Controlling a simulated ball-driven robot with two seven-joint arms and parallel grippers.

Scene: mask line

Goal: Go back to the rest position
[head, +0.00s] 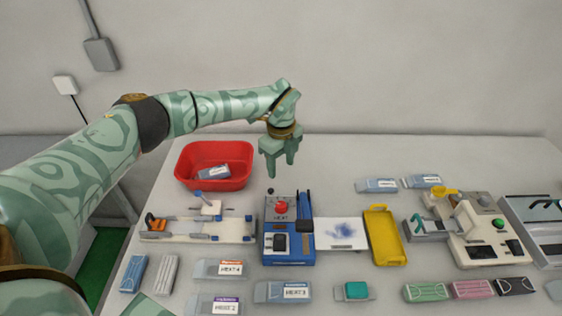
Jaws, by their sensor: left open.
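My left gripper (281,166) hangs fingers down above the table's back half, between the red bin and the blue machine. Its jaws are open with nothing between them. My left arm comes in from the left and reaches across above the red bin (214,151). The blue machine (289,228) with a red button stands just in front of and below the gripper. My right gripper is not in view.
On the grey table (340,165) are a white fixture board (233,230), a yellow tray (386,236), a beige machine (485,232) and several labelled boxes along the front, including one marked HEAT 3 (283,292). The back middle is clear.

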